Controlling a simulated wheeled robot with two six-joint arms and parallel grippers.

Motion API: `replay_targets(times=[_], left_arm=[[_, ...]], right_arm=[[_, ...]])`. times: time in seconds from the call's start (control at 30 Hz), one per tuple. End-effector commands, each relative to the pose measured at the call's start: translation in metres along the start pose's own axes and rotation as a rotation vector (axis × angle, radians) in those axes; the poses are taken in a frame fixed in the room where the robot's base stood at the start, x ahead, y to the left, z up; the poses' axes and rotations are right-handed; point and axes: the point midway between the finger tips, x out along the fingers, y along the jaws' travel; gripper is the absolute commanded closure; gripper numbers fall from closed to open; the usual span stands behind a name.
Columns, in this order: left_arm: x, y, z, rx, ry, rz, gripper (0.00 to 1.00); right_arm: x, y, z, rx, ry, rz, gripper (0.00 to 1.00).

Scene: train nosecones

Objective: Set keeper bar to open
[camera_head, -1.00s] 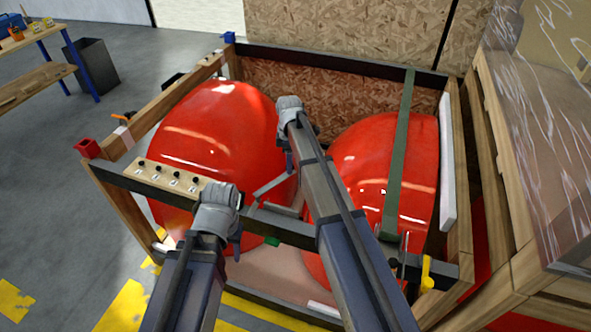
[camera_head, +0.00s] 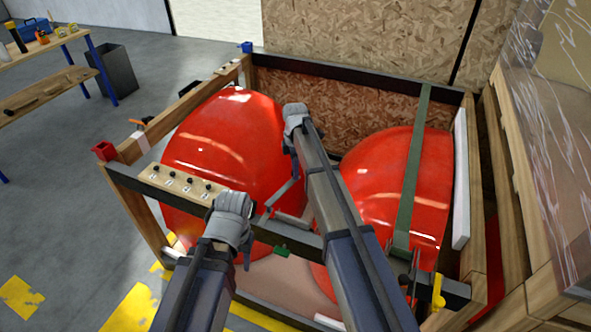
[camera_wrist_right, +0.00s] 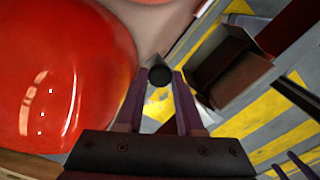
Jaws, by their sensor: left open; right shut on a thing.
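A long green bar (camera_head: 412,165) runs front to back over the right red nosecone (camera_head: 370,185). A short grey bent bar (camera_head: 282,192) sits at the middle of the front rail, between the nosecones. I cannot tell which is the keeper bar. My right gripper (camera_head: 292,142) reaches over the front rail to the gap between the nosecones. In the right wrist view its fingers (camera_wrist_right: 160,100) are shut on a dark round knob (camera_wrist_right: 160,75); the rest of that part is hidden. My left gripper (camera_head: 244,252) is open beside the front rail, right of the labelled plate.
The left red nosecone (camera_head: 225,140) fills the left of the wooden crate frame. A dark front rail (camera_head: 130,180) carries a labelled plate (camera_head: 178,183). A yellow handle (camera_head: 438,290) stands at its right end.

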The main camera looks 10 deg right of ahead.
Motion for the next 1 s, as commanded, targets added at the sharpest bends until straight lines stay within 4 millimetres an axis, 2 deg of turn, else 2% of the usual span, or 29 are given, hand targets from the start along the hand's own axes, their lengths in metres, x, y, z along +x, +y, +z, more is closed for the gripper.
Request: replay_targets(times=[0.03,0.07,0.3,0.67,0.87,1.0], left_arm=[[0.0,0.0,0.0,0.0,0.0,0.0,0.53],[0.0,0.0,0.0,0.0,0.0,0.0,0.53],[0.0,0.0,0.0,0.0,0.0,0.0,0.53],[-0.002,0.0,0.0,0.0,0.0,0.0,0.53],[-0.015,-0.002,0.001,0.0,0.0,0.0,0.53],[-0.032,-0.003,0.002,0.001,0.0,0.0,0.53]], right_arm=[[0.0,0.0,0.0,0.0,0.0,0.0,1.0],[0.0,0.0,0.0,0.0,0.0,0.0,0.61],[0.0,0.0,0.0,0.001,0.0,0.0,0.34],[-0.002,0.0,0.0,0.001,0.0,0.0,0.33],[-0.016,0.0,0.0,0.001,0.0,0.0,0.33],[-0.032,0.0,0.0,0.001,0.0,0.0,0.33]])
